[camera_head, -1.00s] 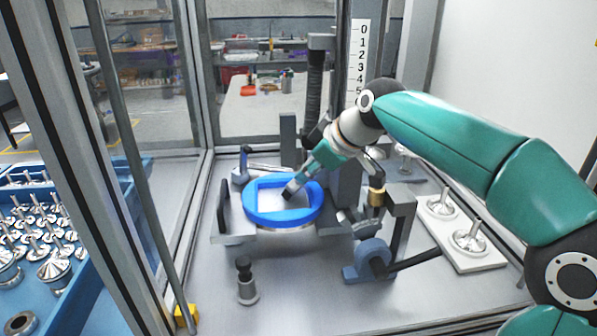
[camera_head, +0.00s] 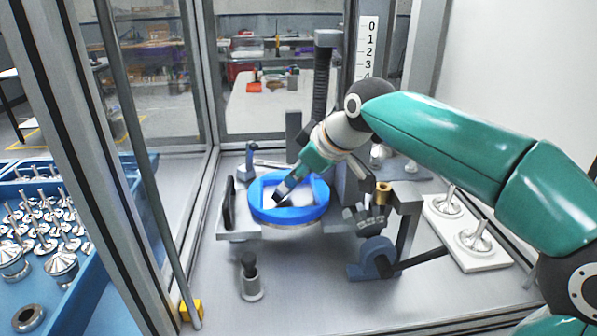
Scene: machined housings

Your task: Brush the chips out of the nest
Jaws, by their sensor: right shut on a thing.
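The nest (camera_head: 263,211) is a blue ring with a pale recess, on the fixture in the middle of the enclosure. My right gripper (camera_head: 293,181) comes in from the upper right and is tilted down into the recess. It is shut on what looks like a brush, of which only a small dark end (camera_head: 280,198) shows, low inside the ring. I cannot tell whether that end touches the floor of the nest. No separate chips can be made out at this size. My left gripper is not in view.
A dark upright plate (camera_head: 229,203) stands left of the nest, and a blue-grey clamp unit (camera_head: 373,258) stands to its front right. A small post (camera_head: 250,277) stands in front. A white tray (camera_head: 485,262) holds metal parts at right. A blue crate (camera_head: 100,303) is outside at left.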

